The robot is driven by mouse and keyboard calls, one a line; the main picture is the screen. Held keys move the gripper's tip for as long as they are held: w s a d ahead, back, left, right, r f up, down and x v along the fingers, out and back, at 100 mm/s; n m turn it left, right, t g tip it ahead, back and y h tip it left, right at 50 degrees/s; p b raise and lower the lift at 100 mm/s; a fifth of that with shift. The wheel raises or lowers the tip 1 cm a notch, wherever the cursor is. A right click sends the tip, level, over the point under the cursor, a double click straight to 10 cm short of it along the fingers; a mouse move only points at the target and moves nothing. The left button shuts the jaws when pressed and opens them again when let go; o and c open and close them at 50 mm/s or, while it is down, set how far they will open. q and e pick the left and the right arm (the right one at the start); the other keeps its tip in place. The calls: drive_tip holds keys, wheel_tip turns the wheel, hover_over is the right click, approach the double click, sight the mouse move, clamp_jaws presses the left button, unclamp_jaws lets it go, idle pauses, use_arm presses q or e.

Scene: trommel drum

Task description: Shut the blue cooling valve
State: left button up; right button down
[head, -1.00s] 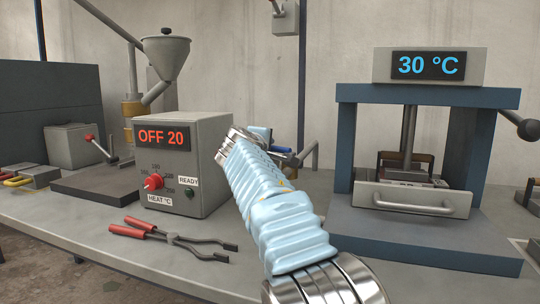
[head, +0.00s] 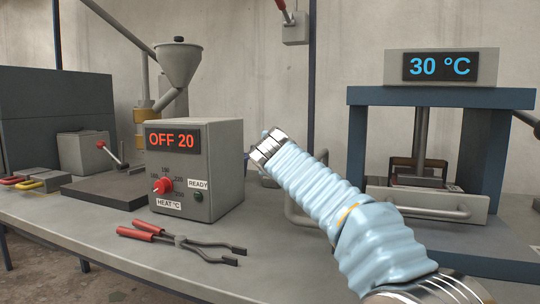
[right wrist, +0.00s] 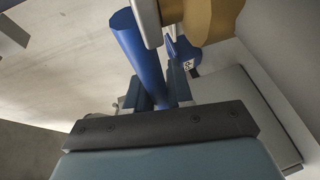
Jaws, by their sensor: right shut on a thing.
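The blue valve handle (right wrist: 141,55) shows in the right wrist view as a thick blue rod running from the upper middle down between the fingers of my right gripper (right wrist: 160,90). The gripper is shut on this handle. A brass-coloured valve part (right wrist: 212,18) is beside the rod at the top. In the head view my right arm, in a pale blue ribbed sleeve, reaches from the lower right to behind the grey heat box. There it hides the handle and the gripper's fingers. My left gripper is not in view.
The grey heat box (head: 225,170) reads OFF 20 and stands close left of my arm. Red-handled tongs (head: 180,241) lie in front of it. A blue press frame (head: 365,98), with a 30 °C display (head: 439,66) on top, stands at right. A grey pipe (head: 292,205) shows beside my sleeve.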

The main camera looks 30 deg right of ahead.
drive_tip(key=c, duration=1.1)
unclamp_jaws()
drive_tip(key=b+v, duration=0.6)
drive_tip(key=v, duration=0.8)
drive_tip(key=shift+b, duration=0.3)
